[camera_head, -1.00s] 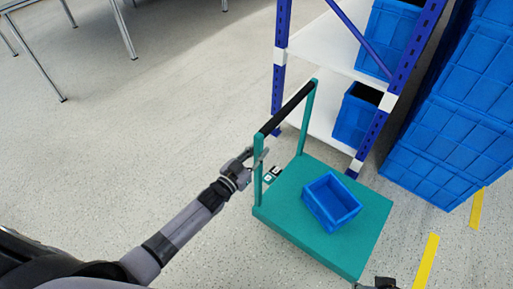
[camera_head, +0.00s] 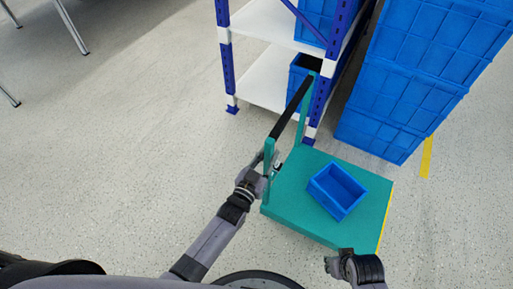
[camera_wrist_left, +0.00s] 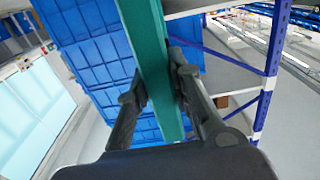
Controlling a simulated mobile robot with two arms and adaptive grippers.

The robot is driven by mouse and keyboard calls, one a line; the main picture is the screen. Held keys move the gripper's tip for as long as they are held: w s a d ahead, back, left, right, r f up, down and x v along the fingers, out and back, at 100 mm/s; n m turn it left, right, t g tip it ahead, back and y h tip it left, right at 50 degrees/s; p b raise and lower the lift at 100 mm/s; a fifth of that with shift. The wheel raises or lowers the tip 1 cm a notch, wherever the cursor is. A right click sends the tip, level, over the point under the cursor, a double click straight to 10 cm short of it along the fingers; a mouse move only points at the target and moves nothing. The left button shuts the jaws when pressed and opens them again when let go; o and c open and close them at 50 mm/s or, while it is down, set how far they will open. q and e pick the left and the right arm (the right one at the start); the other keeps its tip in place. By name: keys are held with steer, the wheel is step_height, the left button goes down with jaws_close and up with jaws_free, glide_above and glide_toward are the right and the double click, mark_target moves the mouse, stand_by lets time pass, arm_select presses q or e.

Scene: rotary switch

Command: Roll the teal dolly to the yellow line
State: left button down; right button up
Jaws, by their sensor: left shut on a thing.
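The teal dolly (camera_head: 295,212) stands on the floor with a blue bin (camera_head: 337,190) on its deck. Its handle has two teal posts and a black bar (camera_head: 290,107). My left gripper (camera_head: 265,172) is shut on the near handle post; in the left wrist view its fingers (camera_wrist_left: 160,88) lie on both sides of the teal post (camera_wrist_left: 152,55). A yellow line shows as a dash (camera_head: 427,157) beyond the dolly and a thin strip (camera_head: 385,222) along the deck's right edge, partly hidden by the deck. My right gripper (camera_head: 333,266) is low, by the dolly's near edge; its fingers are unclear.
A blue-and-white shelf rack (camera_head: 268,80) with blue bins stands behind the dolly, close to the far handle post. Stacked blue crates (camera_head: 420,75) stand right of the rack. Table legs (camera_head: 70,25) show at upper left. The floor at left is clear.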

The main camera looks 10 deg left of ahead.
arm_select(q)
steer(key=shift+s+d, duration=0.25)
steer(key=shift+d, duration=0.55)
steer(key=c, duration=1.4)
jaws_free()
steer(key=v, duration=1.2)
steer(key=shift+f, duration=0.1)
